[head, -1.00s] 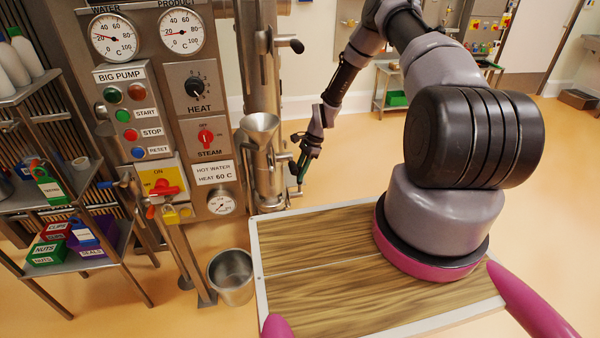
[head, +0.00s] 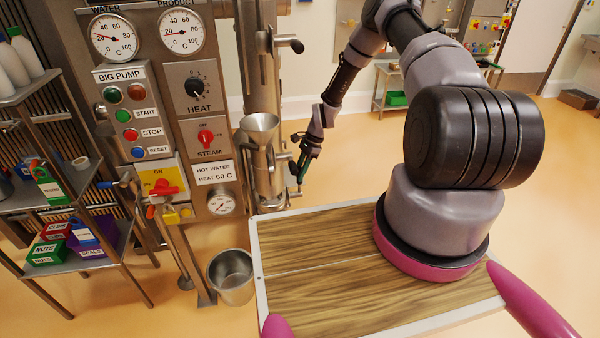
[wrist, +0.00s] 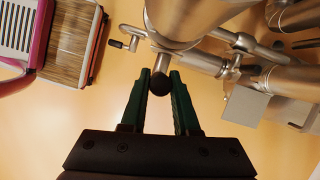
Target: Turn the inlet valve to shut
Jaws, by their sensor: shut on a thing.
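The inlet valve sits on the steel pipework under the funnel (head: 259,128), right of the control panel. In the wrist view, its dark round handle end (wrist: 159,83) lies between the green fingertips of my gripper (wrist: 160,78), just below the wide steel funnel body (wrist: 188,18). The gripper is shut on this handle. In the head view, my gripper (head: 301,171) reaches the right side of the pipework, and the held handle is too small and covered to make out its angle.
Another black-ended handle (wrist: 116,44) sticks out left of the fingers in the wrist view. A steel bucket (head: 231,276) stands on the floor by the panel. A shelf rack (head: 70,190) is at left. Open floor (head: 350,170) lies right of the pipework.

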